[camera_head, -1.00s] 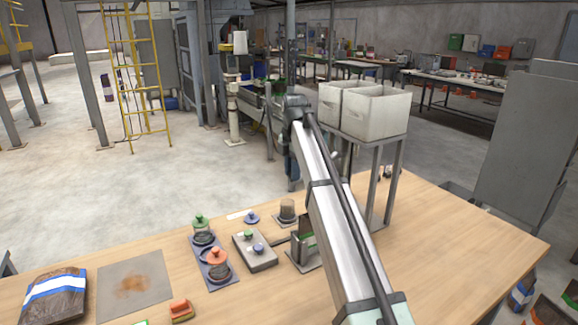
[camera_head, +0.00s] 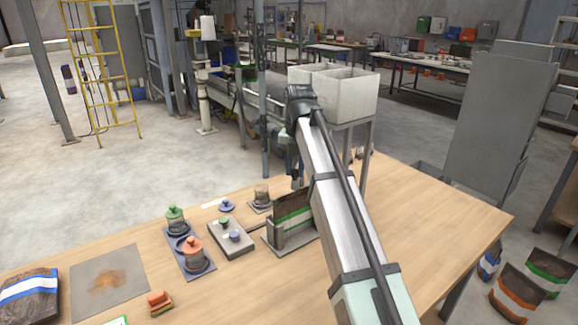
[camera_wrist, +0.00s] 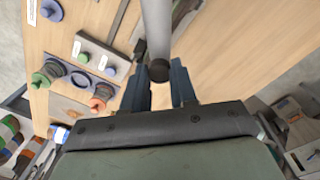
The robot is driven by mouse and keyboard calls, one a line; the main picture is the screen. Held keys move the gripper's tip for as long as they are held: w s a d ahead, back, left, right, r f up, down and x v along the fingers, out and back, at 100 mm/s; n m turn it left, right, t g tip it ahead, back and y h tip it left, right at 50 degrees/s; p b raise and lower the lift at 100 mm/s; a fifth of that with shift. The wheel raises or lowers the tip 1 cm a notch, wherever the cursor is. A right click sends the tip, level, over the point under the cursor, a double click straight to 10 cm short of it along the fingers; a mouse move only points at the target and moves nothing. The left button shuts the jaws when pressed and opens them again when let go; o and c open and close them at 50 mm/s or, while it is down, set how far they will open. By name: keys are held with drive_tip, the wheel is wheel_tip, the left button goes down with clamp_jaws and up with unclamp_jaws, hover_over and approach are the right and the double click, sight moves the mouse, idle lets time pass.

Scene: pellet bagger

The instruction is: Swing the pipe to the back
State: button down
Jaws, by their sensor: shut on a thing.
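In the wrist view a grey round pipe (camera_wrist: 157,28) runs down from the top edge and ends in a dark round tip between my fingers. My gripper (camera_wrist: 159,85) has one dark finger on each side of that end, shut on it. In the head view my gripper (camera_head: 297,172) shows only in part beyond the end of my arm, above the table's far side. I cannot make out the held pipe clearly in the head view. A tall grey post (camera_head: 262,80) stands behind it; I cannot tell whether it is the same pipe.
The wooden table (camera_head: 430,205) carries a grey holder (camera_head: 292,242) with a dark bag (camera_head: 293,205), a grey box (camera_head: 230,238), and green-lidded (camera_head: 175,220) and orange-lidded (camera_head: 193,252) jars. White bins (camera_head: 345,95) stand on a frame behind my arm. The table's right side is clear.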

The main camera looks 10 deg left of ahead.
drive_tip(key=shift+d, duration=0.25)
drive_tip(key=c, duration=0.9)
unclamp_jaws()
drive_tip(key=shift+a, duration=0.1)
